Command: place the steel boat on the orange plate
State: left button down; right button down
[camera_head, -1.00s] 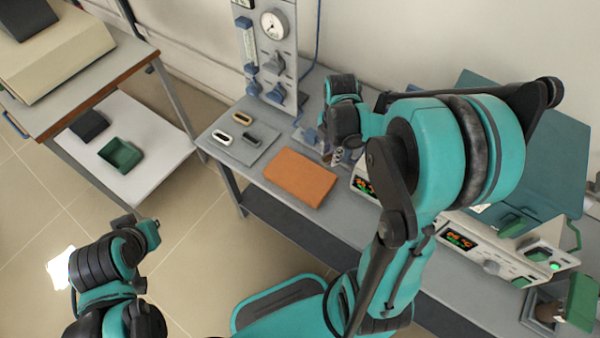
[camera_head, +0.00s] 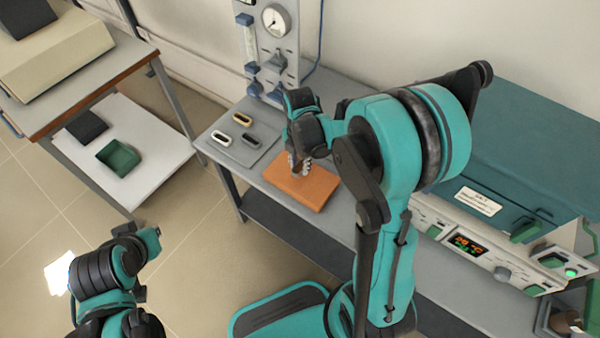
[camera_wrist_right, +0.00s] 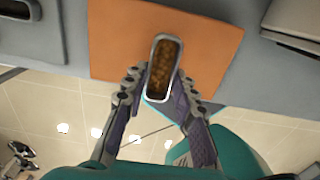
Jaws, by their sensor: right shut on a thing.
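The orange plate (camera_head: 313,193) lies flat on the grey bench. It also shows in the wrist view (camera_wrist_right: 115,40). My right gripper (camera_head: 299,166) is over the plate's upper part in the head view. In the wrist view the right gripper (camera_wrist_right: 160,85) is shut on the steel boat (camera_wrist_right: 151,65), a long metal trough with a pale rim and brown contents. The boat overlaps the plate there; I cannot tell whether it touches it. In the head view the gripper hides the boat. My left gripper (camera_head: 150,241) is low on the left, away from the bench; its fingers are unclear.
A grey tray (camera_head: 226,152) with three small boats, pale, cream and dark, lies left of the plate. A gauge panel (camera_head: 273,60) stands behind. A teal furnace (camera_head: 500,150) stands at right. A side table with a green box (camera_head: 118,158) is at left.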

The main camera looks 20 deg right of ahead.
aim_at(300, 169)
jog(key=shift+f+b, duration=0.9)
jog(key=shift+f, duration=1)
jog(key=shift+f, duration=0.2)
jog(key=c, duration=1.2)
grip_release()
jog(key=shift+r, duration=0.1)
